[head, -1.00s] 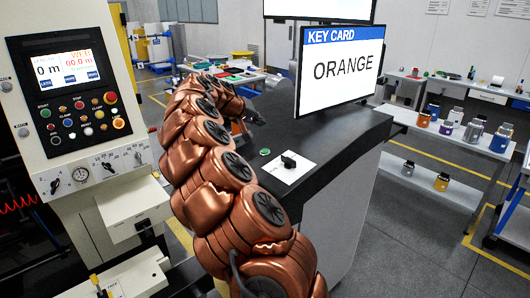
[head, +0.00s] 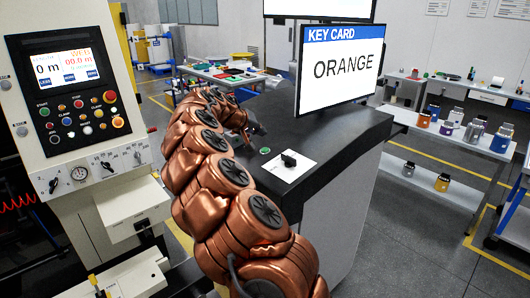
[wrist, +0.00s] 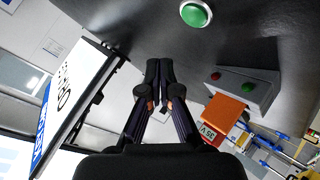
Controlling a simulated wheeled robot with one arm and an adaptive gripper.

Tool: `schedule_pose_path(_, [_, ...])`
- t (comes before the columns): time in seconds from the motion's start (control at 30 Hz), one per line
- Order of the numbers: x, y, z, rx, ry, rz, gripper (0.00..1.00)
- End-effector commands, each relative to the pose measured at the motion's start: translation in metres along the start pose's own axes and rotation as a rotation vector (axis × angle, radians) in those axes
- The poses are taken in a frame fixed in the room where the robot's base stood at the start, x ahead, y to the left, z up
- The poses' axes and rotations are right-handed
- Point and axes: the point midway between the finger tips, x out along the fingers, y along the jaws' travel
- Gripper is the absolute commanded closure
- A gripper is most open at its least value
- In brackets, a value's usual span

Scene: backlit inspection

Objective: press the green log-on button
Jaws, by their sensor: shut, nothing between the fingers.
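A round green button (head: 265,151) sits on the dark top of the console, behind a white plate with a black knob. In the wrist view the green button (wrist: 195,13), in a pale metal ring, is at the top edge, right of the fingertips. My gripper (wrist: 159,66) is shut and empty, its two dark fingers together, apart from the button in that picture. In the head view my gripper (head: 257,128) is small and dark, above the console just behind the button. Any lettering by the button is too small to read.
A grey box with a red and a green button (wrist: 248,88) stands right of my fingers, beside an orange block (wrist: 222,117). A monitor (head: 338,66) reading "KEY CARD ORANGE" stands on the console (head: 345,137). A machine control panel (head: 70,90) is at left.

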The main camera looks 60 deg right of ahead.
Motion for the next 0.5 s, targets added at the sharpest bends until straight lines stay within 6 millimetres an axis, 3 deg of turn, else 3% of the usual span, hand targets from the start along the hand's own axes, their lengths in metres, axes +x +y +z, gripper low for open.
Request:
schedule_pose_path(0.23, [0.023, -0.017, 0.018, 0.001, -0.002, -0.001, 1.0])
schedule_pose_path(0.5, [0.03, -0.022, 0.022, 0.001, -0.001, -0.001, 1.0])
